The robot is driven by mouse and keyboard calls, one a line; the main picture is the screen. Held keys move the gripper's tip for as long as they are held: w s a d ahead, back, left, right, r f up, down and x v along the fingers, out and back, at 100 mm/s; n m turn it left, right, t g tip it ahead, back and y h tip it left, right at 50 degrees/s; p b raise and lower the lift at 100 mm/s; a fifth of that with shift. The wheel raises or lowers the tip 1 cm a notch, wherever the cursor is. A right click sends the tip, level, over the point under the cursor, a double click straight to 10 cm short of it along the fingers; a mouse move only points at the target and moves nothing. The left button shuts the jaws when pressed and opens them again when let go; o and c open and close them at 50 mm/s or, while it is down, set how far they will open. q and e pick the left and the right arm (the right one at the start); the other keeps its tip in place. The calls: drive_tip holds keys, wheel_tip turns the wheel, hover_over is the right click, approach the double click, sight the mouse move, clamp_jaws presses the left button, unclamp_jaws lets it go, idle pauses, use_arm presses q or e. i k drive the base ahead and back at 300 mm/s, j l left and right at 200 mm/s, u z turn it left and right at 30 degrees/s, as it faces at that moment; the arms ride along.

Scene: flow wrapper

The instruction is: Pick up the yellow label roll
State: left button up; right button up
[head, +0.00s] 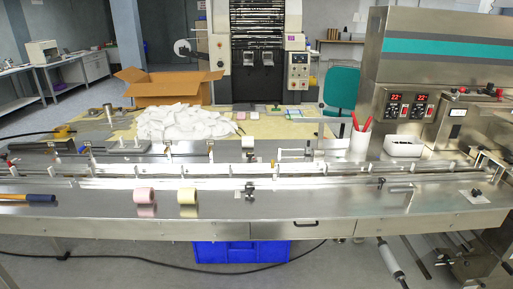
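The yellow label roll (187,197) lies on the front steel ledge of the flow wrapper, left of the picture's middle. It rests on its curved side, and its pale yellow colour is clear. A pink label roll (145,196) lies just to its left, with a gap between the two. Neither of my grippers is in the head view.
The steel ledge (320,208) is clear right of the yellow roll up to small black fittings. A blue-and-yellow handled tool (28,198) lies at far left. Guide rails (300,182) run behind the rolls. A blue crate (240,252) stands below.

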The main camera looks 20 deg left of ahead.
sight(185, 195)
drive_tip(key=u, duration=1.4)
